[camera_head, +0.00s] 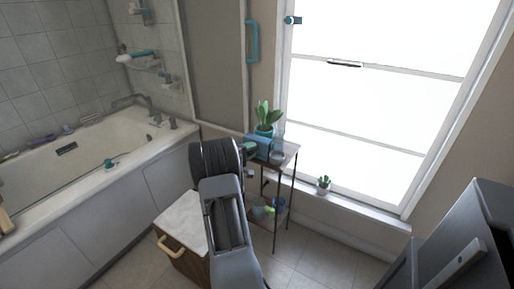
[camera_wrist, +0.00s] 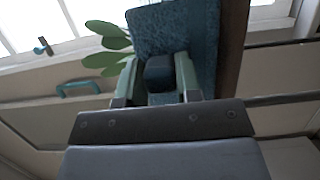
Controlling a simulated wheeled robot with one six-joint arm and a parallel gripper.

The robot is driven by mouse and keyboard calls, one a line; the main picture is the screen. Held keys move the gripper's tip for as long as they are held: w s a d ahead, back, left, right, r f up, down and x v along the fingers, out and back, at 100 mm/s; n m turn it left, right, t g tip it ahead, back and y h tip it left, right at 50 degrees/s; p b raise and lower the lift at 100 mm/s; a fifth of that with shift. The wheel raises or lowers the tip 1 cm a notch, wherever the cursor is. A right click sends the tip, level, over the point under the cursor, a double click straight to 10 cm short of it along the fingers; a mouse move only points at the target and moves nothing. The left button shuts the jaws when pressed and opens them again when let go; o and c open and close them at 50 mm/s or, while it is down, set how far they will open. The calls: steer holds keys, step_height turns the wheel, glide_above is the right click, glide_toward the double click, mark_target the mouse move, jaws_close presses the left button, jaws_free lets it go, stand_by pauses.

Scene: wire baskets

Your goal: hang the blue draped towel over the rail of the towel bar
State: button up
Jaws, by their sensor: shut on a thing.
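In the wrist view the blue towel (camera_wrist: 178,32) is a textured blue piece between and beyond the greenish fingers of my gripper (camera_wrist: 158,80), which is shut on it. In the head view the towel (camera_head: 262,142) shows as a small blue patch at the shelf top by the plant. My arm hides most of my gripper there. A teal bar (camera_head: 252,42) is fixed upright on the panel beside the window; it also shows in the wrist view (camera_wrist: 90,88). I cannot tell whether it is the towel bar. No towel hangs on it.
A potted plant (camera_head: 266,116) stands on a small shelf unit (camera_head: 288,160) close to my gripper. The bathtub (camera_head: 172,150) is at left, a white-topped cabinet (camera_head: 180,217) in front. A small cactus (camera_head: 323,184) sits on the window sill. Some floor (camera_head: 325,262) is clear at right.

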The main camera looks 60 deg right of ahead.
jaws_close()
steer(key=shift+r, duration=0.1)
